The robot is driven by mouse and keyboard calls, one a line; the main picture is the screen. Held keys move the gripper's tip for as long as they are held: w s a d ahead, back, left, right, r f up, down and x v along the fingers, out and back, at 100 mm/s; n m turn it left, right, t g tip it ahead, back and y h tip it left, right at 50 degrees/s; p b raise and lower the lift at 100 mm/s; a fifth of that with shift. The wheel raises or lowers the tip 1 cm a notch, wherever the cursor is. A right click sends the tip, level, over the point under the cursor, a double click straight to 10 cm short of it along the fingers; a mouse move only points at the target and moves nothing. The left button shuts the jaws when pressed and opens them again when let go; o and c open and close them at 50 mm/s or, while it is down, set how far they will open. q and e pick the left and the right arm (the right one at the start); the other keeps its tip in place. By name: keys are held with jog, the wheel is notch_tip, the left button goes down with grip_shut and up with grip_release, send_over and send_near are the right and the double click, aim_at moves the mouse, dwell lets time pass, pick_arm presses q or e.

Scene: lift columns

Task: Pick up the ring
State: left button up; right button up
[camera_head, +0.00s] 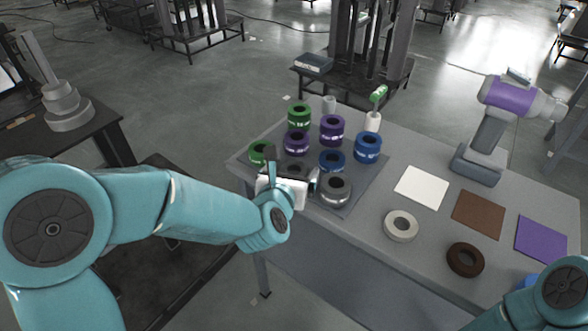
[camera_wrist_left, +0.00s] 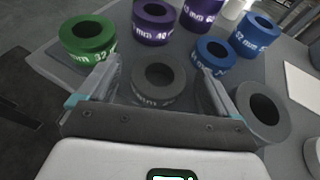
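Several thick rings stand on a grey mat on the table; the task does not say which one is meant. My left gripper (camera_head: 292,170) is open over the near part of this group. In the left wrist view, a dark grey ring (camera_wrist_left: 160,84) lies between the two spread fingers (camera_wrist_left: 161,72), not visibly gripped. In the head view my gripper mostly hides it. A second grey ring (camera_head: 335,189) is just right of the gripper; it also shows in the left wrist view (camera_wrist_left: 263,115). A green ring (camera_wrist_left: 88,38) is left of the fingers. My right gripper is out of view.
Purple rings (camera_head: 332,129) and blue rings (camera_head: 368,148) stand close behind. A beige ring (camera_head: 401,226) and a brown ring (camera_head: 465,260) lie further right. White (camera_head: 421,188), brown (camera_head: 479,214) and purple squares (camera_head: 541,240) are bare. A purple-and-grey device (camera_head: 490,125) stands at the back right.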

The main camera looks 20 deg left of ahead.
pick_arm(q)
jog(key=shift+f, duration=0.1)
jog(key=c, duration=1)
jog(key=shift+c, duration=0.7)
